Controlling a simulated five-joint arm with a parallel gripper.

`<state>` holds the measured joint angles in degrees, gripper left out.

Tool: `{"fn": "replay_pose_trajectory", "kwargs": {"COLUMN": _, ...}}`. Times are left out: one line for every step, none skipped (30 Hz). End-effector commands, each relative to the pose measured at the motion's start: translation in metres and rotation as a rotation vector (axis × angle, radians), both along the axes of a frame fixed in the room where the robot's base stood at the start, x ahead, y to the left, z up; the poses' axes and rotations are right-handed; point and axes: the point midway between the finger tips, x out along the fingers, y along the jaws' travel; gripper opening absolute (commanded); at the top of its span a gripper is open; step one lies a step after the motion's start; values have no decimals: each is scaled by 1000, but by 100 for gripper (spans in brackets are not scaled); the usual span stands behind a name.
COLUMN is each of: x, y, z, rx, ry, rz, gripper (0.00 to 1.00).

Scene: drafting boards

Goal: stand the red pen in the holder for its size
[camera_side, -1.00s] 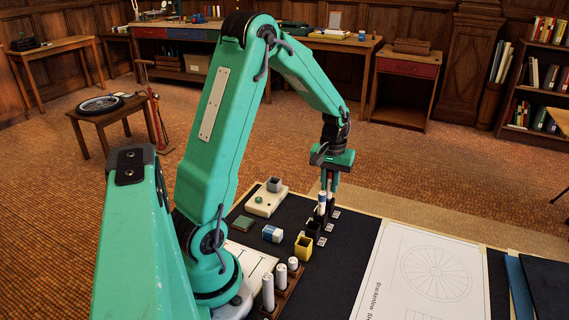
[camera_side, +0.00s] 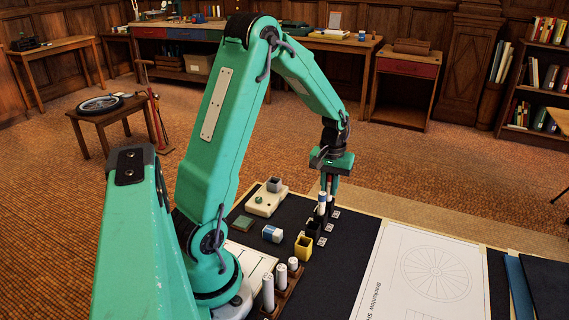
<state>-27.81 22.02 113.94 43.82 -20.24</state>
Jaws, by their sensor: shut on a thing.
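My gripper (camera_side: 329,190) points straight down over the far end of a row of small dark holders (camera_side: 313,230). It is shut on the red pen (camera_side: 330,184), of which a short red stretch shows between the fingers. A white piece with a blue band (camera_side: 321,203) stands just in front of the fingers; I cannot tell whether it belongs to the red pen or is another pen. The pen's lower end is hidden, so I cannot tell whether it is inside a holder. Small white labels (camera_side: 323,241) lie beside the holders.
A yellow square cup (camera_side: 303,246) stands at the near end of the row. A brown rack (camera_side: 286,294) with white capped pens is nearer. A blue-and-white block (camera_side: 272,233) and a cream tray (camera_side: 265,203) lie to the left. A wheel drawing (camera_side: 425,275) covers the right.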

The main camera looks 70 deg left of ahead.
Motion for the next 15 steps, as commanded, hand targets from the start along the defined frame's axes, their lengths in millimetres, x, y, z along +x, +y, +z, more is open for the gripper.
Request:
{"fn": "replay_pose_trajectory", "kwargs": {"x": 0, "y": 0, "z": 0, "rx": 0, "ry": 0, "rz": 0, "gripper": 0}}
{"fn": "replay_pose_trajectory", "kwargs": {"x": 0, "y": 0, "z": 0, "rx": 0, "ry": 0, "rz": 0, "gripper": 0}}
{"fn": "replay_pose_trajectory", "kwargs": {"x": 0, "y": 0, "z": -1, "rx": 0, "ry": 0, "rz": 0, "gripper": 0}}
{"fn": "replay_pose_trajectory", "kwargs": {"x": 0, "y": 0, "z": -1, "rx": 0, "ry": 0, "rz": 0, "gripper": 0}}
{"fn": "replay_pose_trajectory", "kwargs": {"x": 0, "y": 0, "z": -1, "rx": 0, "ry": 0, "rz": 0, "gripper": 0}}
{"fn": "replay_pose_trajectory", "kwargs": {"x": 0, "y": 0, "z": -2, "rx": 0, "ry": 0, "rz": 0, "gripper": 0}}
{"fn": "replay_pose_trajectory", "kwargs": {"x": 0, "y": 0, "z": -2, "rx": 0, "ry": 0, "rz": 0, "gripper": 0}}
{"fn": "replay_pose_trajectory", "kwargs": {"x": 0, "y": 0, "z": -3, "rx": 0, "ry": 0, "rz": 0, "gripper": 0}}
{"fn": "replay_pose_trajectory", "kwargs": {"x": 0, "y": 0, "z": -4, "rx": 0, "ry": 0, "rz": 0, "gripper": 0}}
{"fn": "replay_pose_trajectory", "kwargs": {"x": 0, "y": 0, "z": -5, "rx": 0, "ry": 0, "rz": 0, "gripper": 0}}
{"fn": "replay_pose_trajectory", "kwargs": {"x": 0, "y": 0, "z": -5, "rx": 0, "ry": 0, "rz": 0, "gripper": 0}}
{"fn": "replay_pose_trajectory", "kwargs": {"x": 0, "y": 0, "z": -6, "rx": 0, "ry": 0, "rz": 0, "gripper": 0}}
{"fn": "replay_pose_trajectory", "kwargs": {"x": 0, "y": 0, "z": -7, "rx": 0, "ry": 0, "rz": 0, "gripper": 0}}
{"fn": "replay_pose_trajectory", "kwargs": {"x": 0, "y": 0, "z": -7, "rx": 0, "ry": 0, "rz": 0, "gripper": 0}}
{"fn": "replay_pose_trajectory", "kwargs": {"x": 0, "y": 0, "z": -8, "rx": -1, "ry": 1, "rz": 0, "gripper": 0}}
